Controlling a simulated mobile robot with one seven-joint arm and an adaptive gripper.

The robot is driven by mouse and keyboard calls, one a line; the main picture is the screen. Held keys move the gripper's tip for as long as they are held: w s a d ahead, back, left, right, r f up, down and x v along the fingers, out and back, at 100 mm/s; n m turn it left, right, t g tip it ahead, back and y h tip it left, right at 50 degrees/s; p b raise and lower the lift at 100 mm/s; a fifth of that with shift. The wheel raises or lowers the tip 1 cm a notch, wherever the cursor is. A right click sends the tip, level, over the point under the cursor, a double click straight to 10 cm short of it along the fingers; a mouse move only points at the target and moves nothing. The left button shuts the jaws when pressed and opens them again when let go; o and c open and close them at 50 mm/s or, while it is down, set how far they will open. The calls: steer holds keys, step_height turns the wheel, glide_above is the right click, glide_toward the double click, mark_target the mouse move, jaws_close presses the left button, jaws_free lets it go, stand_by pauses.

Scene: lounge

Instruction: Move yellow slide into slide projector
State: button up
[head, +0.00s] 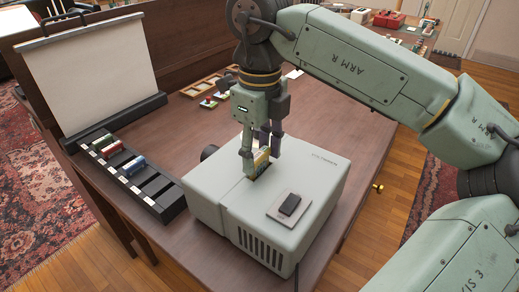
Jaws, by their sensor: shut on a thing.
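The slide projector (218,198), a pale grey box, stands on the wooden desk. My gripper (261,158) is above the projector's top, pointing down. It is shut on the yellow slide (261,163), which shows as a small yellow piece between the fingers. The slide is upright at the dark slot in the projector's top. How far it sits in the slot is hidden by the fingers.
A black slide rack (135,180) with several coloured slides lies left of the projector. A white screen (88,75) stands behind the rack. Small wooden frames (203,88) lie behind my gripper. A pad with a dark block (290,205) is on the projector's top.

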steer(key=shift+f+b, duration=0.7)
steer(key=shift+f, duration=0.25)
steer(key=shift+s+f+b, duration=0.25)
steer(key=shift+f+b, duration=0.1)
steer(key=shift+f, duration=0.15)
stand_by(0.5)
steer(key=o, duration=1.3)
steer(key=shift+w, duration=0.15)
steer(key=shift+c, duration=0.2)
steer(key=shift+r, duration=0.2)
steer(key=shift+w+r+p, duration=0.1)
steer(key=shift+r+p, duration=2.25)
steer(key=shift+r, duration=0.7)
steer(key=shift+f, duration=0.1)
